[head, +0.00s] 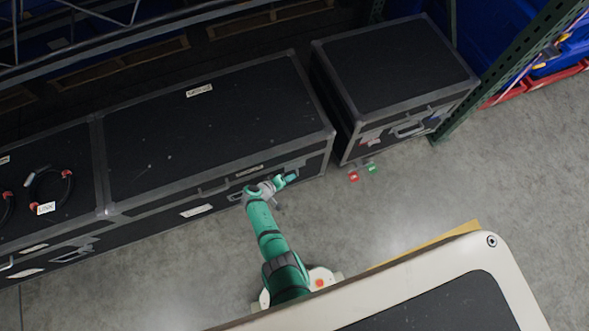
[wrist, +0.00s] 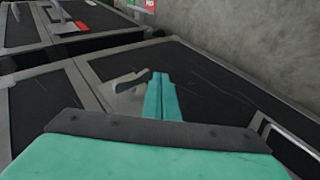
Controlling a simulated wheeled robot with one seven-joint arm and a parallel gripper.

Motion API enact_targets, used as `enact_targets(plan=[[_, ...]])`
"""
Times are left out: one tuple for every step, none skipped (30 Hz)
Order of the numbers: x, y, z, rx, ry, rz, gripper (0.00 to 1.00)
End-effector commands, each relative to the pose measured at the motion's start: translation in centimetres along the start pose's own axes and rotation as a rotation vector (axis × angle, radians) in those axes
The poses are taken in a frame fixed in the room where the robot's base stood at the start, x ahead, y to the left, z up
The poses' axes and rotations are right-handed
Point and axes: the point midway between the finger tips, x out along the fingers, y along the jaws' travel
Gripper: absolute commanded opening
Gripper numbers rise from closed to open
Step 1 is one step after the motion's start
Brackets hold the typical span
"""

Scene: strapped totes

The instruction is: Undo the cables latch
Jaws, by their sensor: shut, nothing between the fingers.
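My gripper (head: 287,181) is at the front face of the long middle black case (head: 210,130), near its right end. In the wrist view its teal fingers (wrist: 162,95) are together and empty. A metal latch lever (wrist: 130,80) on a grey plate shows just left of the fingertips. Whether they touch it I cannot tell. The lever stands out at an angle from the plate. In the head view my gripper partly covers this latch. The label on the case lid (head: 199,91) is too small to read, so I cannot confirm this is the cables case.
A smaller black case (head: 398,65) stands to the right across a narrow gap, with a red tag (head: 353,177) and a green tag (head: 372,168) below its front. Another black case (head: 85,165) at left carries coiled cables (head: 68,188).

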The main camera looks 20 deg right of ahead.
Motion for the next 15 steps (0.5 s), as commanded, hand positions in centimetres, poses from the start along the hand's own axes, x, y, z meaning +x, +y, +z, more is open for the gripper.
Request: enact_targets(plan=[[-0.02,-0.02,-0.03,0.000,0.001,0.000,0.00],[-0.03,-0.03,-0.03,-0.001,0.001,0.000,0.00],[-0.04,-0.04,-0.04,-0.001,0.001,0.000,0.00],[-0.04,-0.04,-0.04,-0.001,0.001,0.000,0.00],[-0.05,-0.04,-0.05,-0.001,0.001,0.000,0.00],[-0.05,-0.05,-0.05,-0.001,0.001,0.000,0.00],[-0.05,-0.05,-0.05,-0.001,0.001,0.000,0.00],[-0.05,-0.04,-0.05,-0.001,0.001,0.000,0.00],[-0.04,-0.01,-0.04,-0.001,0.001,0.000,0.00],[-0.02,0.03,-0.04,-0.001,0.001,0.000,0.00],[0.00,0.07,-0.02,-0.001,0.001,0.000,0.00],[0.03,0.17,-0.01,-0.001,0.001,0.000,0.00],[0.07,0.26,0.00,-0.001,0.001,0.000,0.00],[0.11,0.36,0.01,0.000,0.001,0.000,0.00],[0.16,0.51,0.01,0.000,0.001,0.000,0.00]])
